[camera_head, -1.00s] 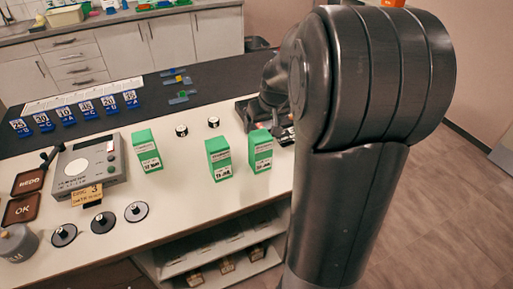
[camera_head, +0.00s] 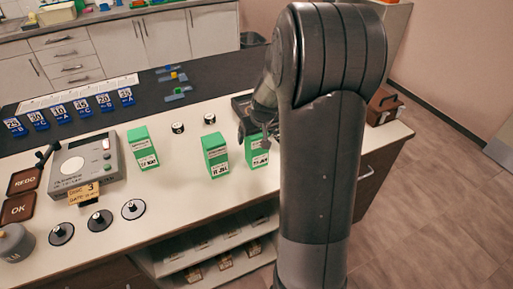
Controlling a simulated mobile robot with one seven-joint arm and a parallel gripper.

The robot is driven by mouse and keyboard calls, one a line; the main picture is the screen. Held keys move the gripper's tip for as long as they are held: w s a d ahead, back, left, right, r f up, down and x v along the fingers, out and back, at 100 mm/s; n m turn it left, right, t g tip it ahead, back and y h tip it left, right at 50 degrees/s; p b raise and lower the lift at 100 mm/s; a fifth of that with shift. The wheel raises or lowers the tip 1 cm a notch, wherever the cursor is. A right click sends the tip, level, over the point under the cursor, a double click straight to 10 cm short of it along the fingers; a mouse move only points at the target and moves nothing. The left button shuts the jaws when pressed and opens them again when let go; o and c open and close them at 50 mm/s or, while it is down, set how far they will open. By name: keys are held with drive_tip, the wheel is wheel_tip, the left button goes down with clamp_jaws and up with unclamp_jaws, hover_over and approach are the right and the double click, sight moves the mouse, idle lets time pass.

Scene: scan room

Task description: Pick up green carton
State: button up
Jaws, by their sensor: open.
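Three green-and-white cartons stand upright on the white counter. The left carton (camera_head: 143,149) stands apart beside the grey device. The middle carton (camera_head: 216,157) and the right carton (camera_head: 256,155) stand close together. My gripper (camera_head: 254,138) is open and points down at the right carton, over or just behind its top. It covers part of that carton's upper end, and my arm hides what lies just right of it. I cannot tell whether the fingers touch the carton.
Two small black-and-white cylinders (camera_head: 177,128) (camera_head: 209,119) stand behind the cartons. A grey device (camera_head: 84,163), brown REDO (camera_head: 25,180) and OK (camera_head: 18,208) trays and several black discs (camera_head: 98,221) occupy the left. Blue labelled cards (camera_head: 82,108) line the back. The counter before the cartons is clear.

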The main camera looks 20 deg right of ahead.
drive_tip(key=shift+c, duration=0.2)
drive_tip(key=c, duration=1.5)
drive_tip(key=shift+c, duration=0.5)
drive_tip(key=shift+r, duration=0.15)
